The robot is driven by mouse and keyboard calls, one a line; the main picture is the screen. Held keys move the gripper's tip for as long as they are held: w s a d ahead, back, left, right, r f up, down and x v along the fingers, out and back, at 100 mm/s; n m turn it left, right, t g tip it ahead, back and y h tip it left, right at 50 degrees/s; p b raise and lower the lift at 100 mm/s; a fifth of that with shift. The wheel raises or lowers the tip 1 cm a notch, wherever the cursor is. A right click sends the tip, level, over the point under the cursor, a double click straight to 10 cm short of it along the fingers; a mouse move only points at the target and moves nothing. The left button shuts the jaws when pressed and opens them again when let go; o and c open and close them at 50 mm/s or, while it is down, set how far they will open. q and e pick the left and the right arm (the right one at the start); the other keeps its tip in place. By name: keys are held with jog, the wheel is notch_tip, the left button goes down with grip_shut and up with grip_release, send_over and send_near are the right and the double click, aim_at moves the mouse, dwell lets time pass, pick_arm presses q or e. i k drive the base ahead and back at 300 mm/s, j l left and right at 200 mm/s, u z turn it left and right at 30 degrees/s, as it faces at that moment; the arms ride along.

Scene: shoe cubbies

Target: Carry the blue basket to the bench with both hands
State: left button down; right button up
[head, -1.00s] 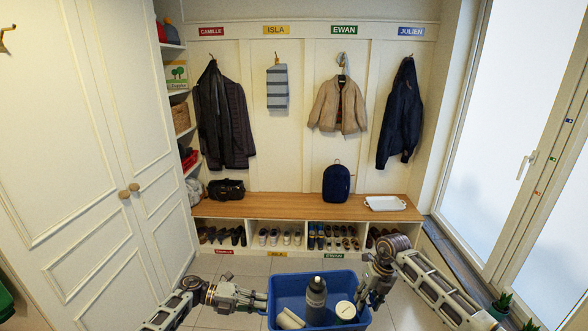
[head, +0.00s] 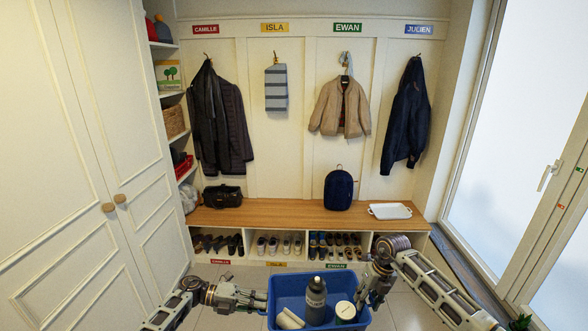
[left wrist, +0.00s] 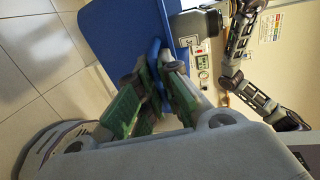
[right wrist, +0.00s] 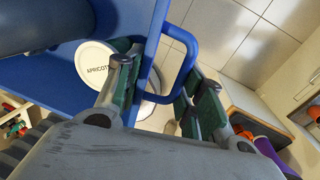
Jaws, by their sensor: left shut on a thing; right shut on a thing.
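The blue basket (head: 288,282) is held in front of me at the bottom of the head view, between my two grippers. My left gripper (head: 264,300) is shut on its left side; the left wrist view shows the fingers on a blue handle (left wrist: 157,78). My right gripper (head: 364,302) is shut on the right handle, a blue loop (right wrist: 188,62) in the right wrist view. In the basket are a dark grey bottle (head: 316,298), a white-lidded jar (head: 345,311) marked APRICOT and a pale item lying tilted (head: 290,319). The wooden-topped bench (head: 270,216) stands ahead, beyond the basket.
On the bench are a black bag (head: 222,196) at left, a dark blue backpack (head: 339,190) right of centre and a white tray (head: 390,211) at right. The bench top between bag and backpack is clear. Shoes (head: 280,245) fill the cubbies below. A cabinet stands left, a glazed door right.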

aim_at(285, 212)
jog(key=i, duration=3.2)
